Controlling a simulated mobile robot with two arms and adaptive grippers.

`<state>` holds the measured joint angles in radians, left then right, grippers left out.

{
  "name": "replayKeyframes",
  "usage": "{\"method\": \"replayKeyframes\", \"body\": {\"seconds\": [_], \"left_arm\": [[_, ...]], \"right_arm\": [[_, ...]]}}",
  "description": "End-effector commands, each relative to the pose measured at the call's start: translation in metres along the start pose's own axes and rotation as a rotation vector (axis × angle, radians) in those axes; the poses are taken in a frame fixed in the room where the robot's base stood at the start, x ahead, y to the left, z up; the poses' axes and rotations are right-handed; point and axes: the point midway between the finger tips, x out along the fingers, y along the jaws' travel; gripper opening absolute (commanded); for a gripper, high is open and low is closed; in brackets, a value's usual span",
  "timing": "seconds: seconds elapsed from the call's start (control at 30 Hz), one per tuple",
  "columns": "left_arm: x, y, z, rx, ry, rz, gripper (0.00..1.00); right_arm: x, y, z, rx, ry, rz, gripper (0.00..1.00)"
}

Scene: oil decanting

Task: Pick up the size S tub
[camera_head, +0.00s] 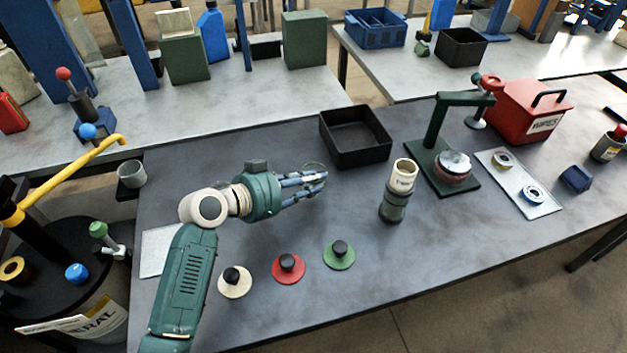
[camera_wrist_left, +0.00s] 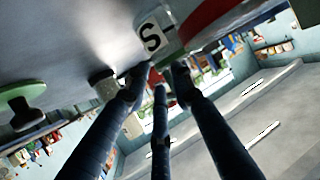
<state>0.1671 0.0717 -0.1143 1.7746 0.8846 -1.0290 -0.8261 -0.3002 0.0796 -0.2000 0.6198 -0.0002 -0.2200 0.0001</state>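In the head view, a thin round rim (camera_head: 312,164) shows just behind my left fingertips; the fingers hide most of what is there. My left gripper (camera_head: 318,181) is low over the table and points right. Its fingers are spread in the left wrist view (camera_wrist_left: 157,78), and I see nothing gripped between them. My right gripper is not in view.
Beige (camera_head: 234,284), red (camera_head: 288,270) and green (camera_head: 339,257) knobbed lids lie in front of my arm. A black bin (camera_head: 355,137) stands behind. A grey and cream cup stack (camera_head: 394,207) and a green press (camera_head: 437,125) stand to the right.

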Motion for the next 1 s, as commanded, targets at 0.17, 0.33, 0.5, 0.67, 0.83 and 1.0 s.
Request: {"method": "replayKeyframes", "body": {"seconds": [0.17, 0.33, 0.5, 0.67, 0.83, 1.0], "left_arm": [[0.0131, 0.0005, -0.0003, 0.0, 0.0, 0.001, 0.24], [0.0132, 0.0003, 0.0002, 0.001, 0.0, 0.0, 0.24], [0.0131, 0.0003, 0.0003, 0.0, -0.001, 0.0, 0.0], [0.013, 0.0003, 0.0004, 0.0, -0.001, 0.0, 0.0], [0.0128, 0.0002, 0.0001, 0.0, 0.0, 0.0, 0.0], [0.0122, 0.0, -0.0016, 0.001, 0.0, 0.0, 0.0]], "right_arm": [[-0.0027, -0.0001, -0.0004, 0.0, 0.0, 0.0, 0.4], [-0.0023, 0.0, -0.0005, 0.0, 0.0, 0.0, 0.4], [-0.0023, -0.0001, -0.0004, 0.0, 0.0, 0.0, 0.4], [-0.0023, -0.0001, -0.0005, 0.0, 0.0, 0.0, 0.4], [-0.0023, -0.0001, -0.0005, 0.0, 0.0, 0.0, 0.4], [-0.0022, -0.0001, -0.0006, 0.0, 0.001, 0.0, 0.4]]}}
